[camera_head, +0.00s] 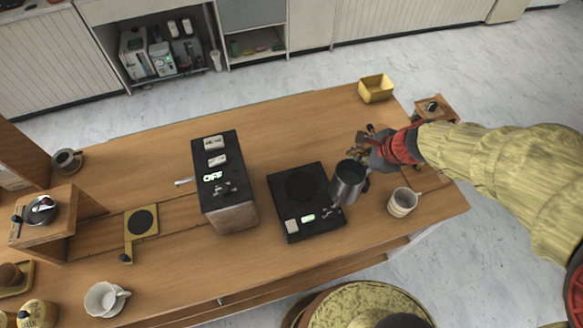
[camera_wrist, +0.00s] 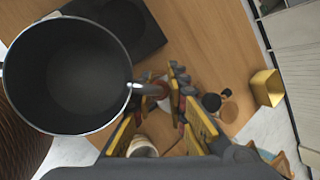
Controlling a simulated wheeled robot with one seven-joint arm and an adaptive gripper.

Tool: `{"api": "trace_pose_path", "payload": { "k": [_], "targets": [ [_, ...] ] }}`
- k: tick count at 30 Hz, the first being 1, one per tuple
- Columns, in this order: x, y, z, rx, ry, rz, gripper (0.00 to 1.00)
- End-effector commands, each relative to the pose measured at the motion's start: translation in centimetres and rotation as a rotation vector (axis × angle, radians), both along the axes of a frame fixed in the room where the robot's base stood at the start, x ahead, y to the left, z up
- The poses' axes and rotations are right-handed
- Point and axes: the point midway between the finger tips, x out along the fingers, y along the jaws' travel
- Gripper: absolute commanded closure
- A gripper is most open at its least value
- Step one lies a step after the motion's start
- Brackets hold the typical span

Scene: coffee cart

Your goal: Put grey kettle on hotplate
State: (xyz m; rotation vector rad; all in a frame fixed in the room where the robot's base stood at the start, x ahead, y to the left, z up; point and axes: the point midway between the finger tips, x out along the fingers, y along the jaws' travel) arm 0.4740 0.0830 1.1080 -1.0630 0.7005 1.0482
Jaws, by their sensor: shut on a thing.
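The grey kettle (camera_head: 348,182) is an open metal pot, empty inside, seen in the head view just right of the hotplate. My gripper (camera_head: 370,160) is at its right side, shut on its handle. In the wrist view the kettle (camera_wrist: 70,75) fills the upper left, with its handle running to my gripper (camera_wrist: 160,95). The kettle appears raised above the table and overlaps the hotplate's right edge in the head view. The black hotplate (camera_head: 289,209) lies flat on the table with a round plate and a small lit display; its dark surface also shows in the wrist view (camera_wrist: 150,40).
A black-topped machine (camera_head: 232,215) stands left of the hotplate. A striped cup (camera_head: 402,202) is right of the kettle, near the front edge. A yellow box (camera_head: 376,88) sits at the back. A white cup (camera_head: 105,299) is at the front left. The hotplate top looks clear.

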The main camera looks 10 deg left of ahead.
Motion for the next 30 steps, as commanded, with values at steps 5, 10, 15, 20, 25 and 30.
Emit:
{"api": "trace_pose_path", "payload": {
  "k": [5, 10, 15, 20, 25, 30],
  "targets": [
    [1.1, 2.1, -1.1, 0.000, 0.001, 0.005, 1.00],
    [3.0, 5.3, -2.8, 0.000, 0.003, 0.007, 1.00],
    [4.7, 8.4, -4.7, 0.001, 0.003, 0.004, 1.00],
    [5.9, 10.1, -7.4, 0.001, 0.001, 0.002, 1.00],
    [6.6, 11.1, -8.8, 0.001, 0.000, 0.000, 1.00],
    [6.8, 11.6, -9.3, 0.001, 0.000, 0.000, 1.00]
  ]
}}
